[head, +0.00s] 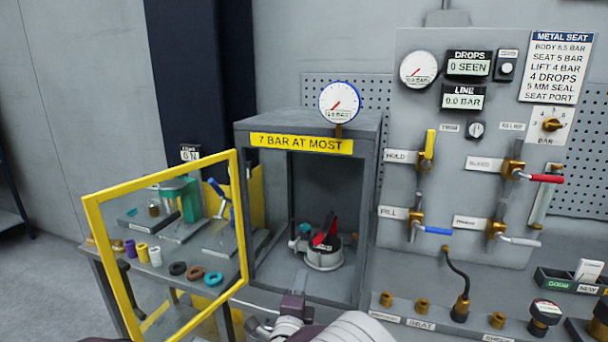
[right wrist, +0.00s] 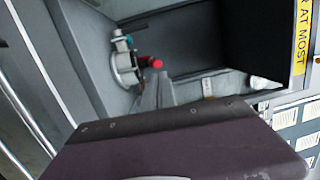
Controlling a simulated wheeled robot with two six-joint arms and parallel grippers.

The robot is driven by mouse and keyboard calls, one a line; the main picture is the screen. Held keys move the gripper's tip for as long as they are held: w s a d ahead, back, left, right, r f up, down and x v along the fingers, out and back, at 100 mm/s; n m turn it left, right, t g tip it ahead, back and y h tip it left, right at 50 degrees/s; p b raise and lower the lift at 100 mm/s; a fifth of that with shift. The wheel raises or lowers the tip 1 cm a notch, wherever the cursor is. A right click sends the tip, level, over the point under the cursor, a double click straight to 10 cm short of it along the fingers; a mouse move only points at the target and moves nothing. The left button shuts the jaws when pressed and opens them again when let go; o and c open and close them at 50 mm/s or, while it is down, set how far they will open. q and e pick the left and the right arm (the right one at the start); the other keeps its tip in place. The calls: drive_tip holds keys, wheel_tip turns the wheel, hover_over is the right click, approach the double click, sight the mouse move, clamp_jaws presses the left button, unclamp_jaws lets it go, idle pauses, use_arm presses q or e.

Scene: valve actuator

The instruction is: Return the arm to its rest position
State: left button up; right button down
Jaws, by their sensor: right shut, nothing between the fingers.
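My right gripper (head: 298,281) is at the bottom centre of the head view, low in front of the open test cabinet (head: 368,190). Its fingers (right wrist: 155,92) are shut and empty in the right wrist view. The arm behind it comes in from the bottom edge. Inside the cabinet a grey valve body (head: 323,262) with a red part (head: 326,233) on top stands on the floor, apart from the fingers. The right wrist view also shows the valve (right wrist: 124,66), beyond the fingertips. My left gripper is in neither view.
The yellow-framed door (head: 93,215) stands open on the left, in front of a side bench with several coloured rings. A panel (head: 455,215) with gauges and valve levers is on the right. Fittings and a black hose (head: 461,275) stand along the front bench.

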drive_tip(key=d+r+m+g+h+p, duration=0.1)
drive_tip(key=d+r+m+g+h, duration=0.2)
drive_tip(key=d, duration=0.6)
drive_tip(key=d+r+m+g+h, duration=0.15)
drive_tip(key=d+m+h, duration=0.25)
drive_tip(key=d, duration=0.5)
drive_tip(key=s+d+f+m+g+h+p, duration=0.1)
drive_tip(key=s+d+f+m+g, duration=0.1)
drive_tip(key=s+d+m+g, duration=0.45)
drive_tip(key=s+d+f+m+g+h, duration=0.1)
drive_tip(key=s+d+f+m+g, duration=0.2)
drive_tip(key=s+d+m, duration=0.5)
drive_tip(key=s+f+m+g+y, duration=0.5)
drive_tip(key=s+f+m, duration=0.2)
drive_tip(key=s+m, duration=0.4)
drive_tip(key=s+a+f+m+y, duration=0.1)
drive_tip(key=a+f+m+y, duration=0.1)
drive_tip(key=a+m, duration=0.5)
drive_tip(key=a+f+m+t+y, duration=0.1)
drive_tip(key=a+f+m+y, duration=0.2)
drive_tip(key=m, duration=0.9)
drive_tip(key=a+y, duration=0.2)
drive_tip(key=a, duration=0.2)
drive_tip(key=shift+s+m+t+p, duration=0.3)
drive_tip(key=shift+s+m+p, duration=0.05)
